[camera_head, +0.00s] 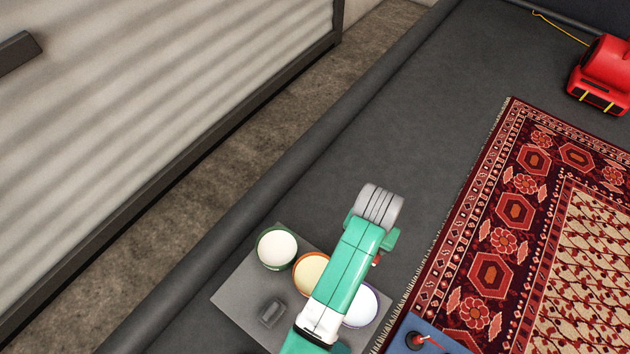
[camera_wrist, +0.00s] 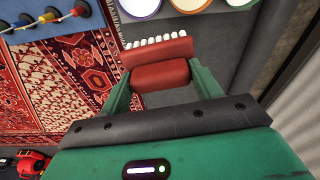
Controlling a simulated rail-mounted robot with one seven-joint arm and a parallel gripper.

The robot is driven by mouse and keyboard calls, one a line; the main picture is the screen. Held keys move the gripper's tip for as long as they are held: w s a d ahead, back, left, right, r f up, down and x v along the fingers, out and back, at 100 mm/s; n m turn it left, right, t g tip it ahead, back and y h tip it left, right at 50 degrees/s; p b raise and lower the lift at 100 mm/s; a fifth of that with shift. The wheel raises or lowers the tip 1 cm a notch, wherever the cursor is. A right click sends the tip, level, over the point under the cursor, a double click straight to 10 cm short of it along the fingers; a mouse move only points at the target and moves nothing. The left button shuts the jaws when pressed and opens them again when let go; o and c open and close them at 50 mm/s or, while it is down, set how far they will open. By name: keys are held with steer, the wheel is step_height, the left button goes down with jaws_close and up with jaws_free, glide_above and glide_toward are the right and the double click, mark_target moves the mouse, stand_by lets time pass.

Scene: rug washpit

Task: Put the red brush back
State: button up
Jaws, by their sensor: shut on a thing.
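The red brush (camera_wrist: 160,76) has a row of white bristles along its top edge in the wrist view. My gripper (camera_wrist: 158,72) is shut on it, with one green finger on each side of the red body. The brush is off the floor or close above it; I cannot tell the height. In the head view my arm hides most of the gripper, and only a small red bit (camera_head: 377,259) shows beside it. A blue board (camera_wrist: 45,20) with several coloured pegs lies at the top left of the wrist view. Its corner shows in the head view (camera_head: 440,339).
A patterned rug (camera_head: 515,211) lies at right, with a red blower (camera_head: 603,75) beyond. Dark floor is clear above the tray.

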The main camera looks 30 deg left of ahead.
steer(key=s+a+f+n+b, duration=0.15)
steer(key=s+a+f, duration=0.25)
steer(key=a+f, duration=0.4)
steer(key=s+a+f+b, duration=0.2)
steer(key=s+a+f, duration=0.3)
steer(key=a, duration=0.6)
steer(key=s+a+f+n+b, duration=0.2)
steer(key=s+a+f+b, duration=0.1)
steer(key=s+a+f, duration=0.9)
steer(key=shift+m, duration=0.25)
steer(key=f+b, duration=0.2)
steer(key=f, duration=0.1)
steer(key=f+b, duration=0.2)
steer(key=f, duration=0.2)
steer(key=s+d+f+b, duration=0.1)
steer(key=f+b, duration=0.2)
steer(key=f, duration=0.1)
steer(key=shift+d+f, duration=0.1)
steer(key=o, duration=0.9)
steer(key=r+p, duration=0.2)
steer(key=r, duration=0.2)
steer(key=s+r+p, duration=0.1)
steer(key=r+p, duration=0.2)
steer(key=r, duration=0.1)
steer(key=r+p, duration=0.3)
steer(key=r, duration=0.1)
steer(key=shift+s+d+r, duration=0.2)
steer(key=shift+d+r, duration=0.05)
